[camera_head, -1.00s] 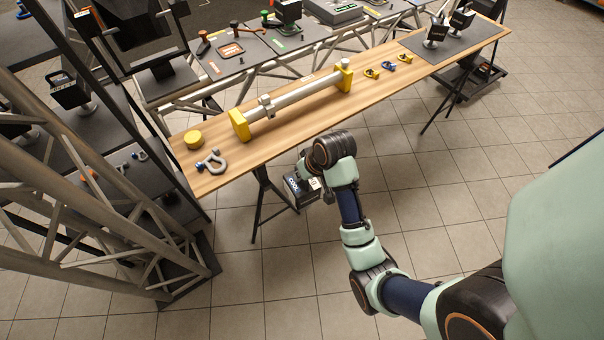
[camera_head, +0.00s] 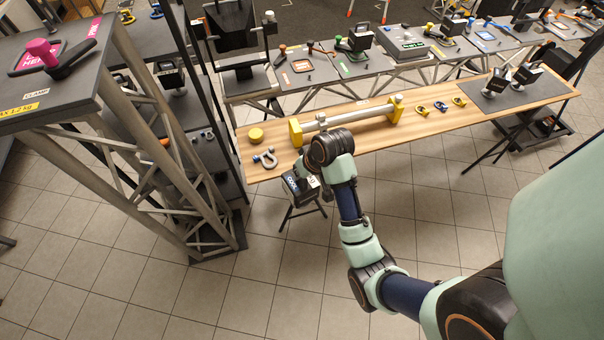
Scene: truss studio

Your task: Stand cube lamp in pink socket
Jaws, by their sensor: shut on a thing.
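My gripper (camera_head: 318,190) is mostly hidden behind my wrist and is shut on a black cube lamp (camera_head: 300,188) with pale lettering on its side. The lamp is held in the air, just in front of the wooden bench's near edge. A pink socket (camera_head: 41,52) stands at the upper left, on top of a dark truss tower (camera_head: 75,84). It has a pink-outlined mat and a black clamp lever beside it. The lamp is well to the right of the socket and apart from it.
A rear shelf holds orange and green stations. Open floor (camera_head: 265,265) lies between the tower and my arm.

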